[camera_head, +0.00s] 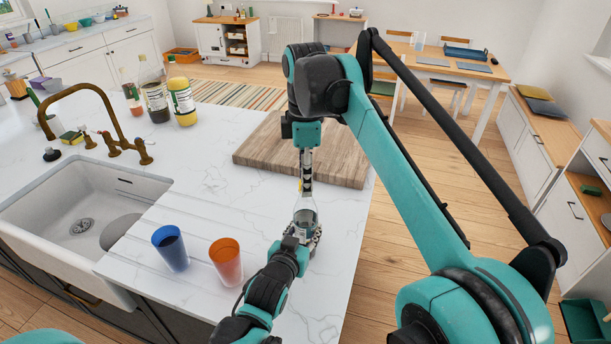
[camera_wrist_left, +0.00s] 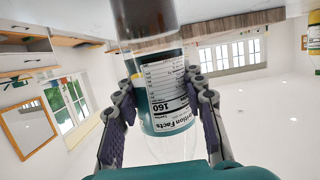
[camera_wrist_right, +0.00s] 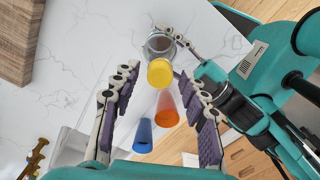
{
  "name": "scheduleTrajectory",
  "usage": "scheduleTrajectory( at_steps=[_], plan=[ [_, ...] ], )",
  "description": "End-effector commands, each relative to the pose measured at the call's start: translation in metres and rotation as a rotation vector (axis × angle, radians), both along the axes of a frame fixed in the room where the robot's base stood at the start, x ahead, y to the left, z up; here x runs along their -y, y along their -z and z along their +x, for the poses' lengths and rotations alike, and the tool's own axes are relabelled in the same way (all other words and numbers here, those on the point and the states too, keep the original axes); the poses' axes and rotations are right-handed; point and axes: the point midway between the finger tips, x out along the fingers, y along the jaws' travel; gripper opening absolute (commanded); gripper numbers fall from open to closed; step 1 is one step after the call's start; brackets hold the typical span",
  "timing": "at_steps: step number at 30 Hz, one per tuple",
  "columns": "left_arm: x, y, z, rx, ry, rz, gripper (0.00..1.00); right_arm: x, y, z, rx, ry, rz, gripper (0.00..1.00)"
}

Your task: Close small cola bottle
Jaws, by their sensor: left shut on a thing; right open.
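The small cola bottle (camera_head: 307,210) stands upright near the counter's right edge, clear with dark liquid low inside. My left gripper (camera_head: 302,236) is shut on it. The left wrist view shows its nutrition label (camera_wrist_left: 167,95) between the fingers (camera_wrist_left: 160,105). My right gripper (camera_head: 306,180) points down above the bottle, open. In the right wrist view, a round yellow cap (camera_wrist_right: 159,72) shows between its fingers (camera_wrist_right: 160,85), in line with the bottle (camera_wrist_right: 158,45). I cannot tell whether the cap sits on the neck or how tight it is.
A blue cup (camera_head: 171,248) and an orange cup (camera_head: 226,261) stand left of my left gripper. A wooden board (camera_head: 300,150) lies behind the bottle. The sink (camera_head: 80,215) is at left, and several other bottles (camera_head: 155,92) stand farther back. Counter between board and cups is clear.

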Motion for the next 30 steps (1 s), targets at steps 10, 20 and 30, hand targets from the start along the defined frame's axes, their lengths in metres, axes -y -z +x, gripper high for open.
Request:
scheduleTrajectory(
  at_steps=[10, 20, 30],
  plan=[
    [-0.0001, 0.0001, 0.0001, 0.0, 0.0, 0.0, 0.0, 0.0, 0.0002, 0.0, 0.0, 0.0, 0.0, 0.17],
    [-0.0001, 0.0001, 0.0001, -0.001, 0.0, 0.0, 0.0, 0.0, 0.0001, -0.0001, 0.0, 0.024, 0.0, 0.0],
    [-0.0001, 0.0001, 0.0001, -0.001, 0.0, 0.0, 0.0, 0.0, 0.0006, -0.0001, 0.0, 0.717, 0.0, 0.0]
  ],
)
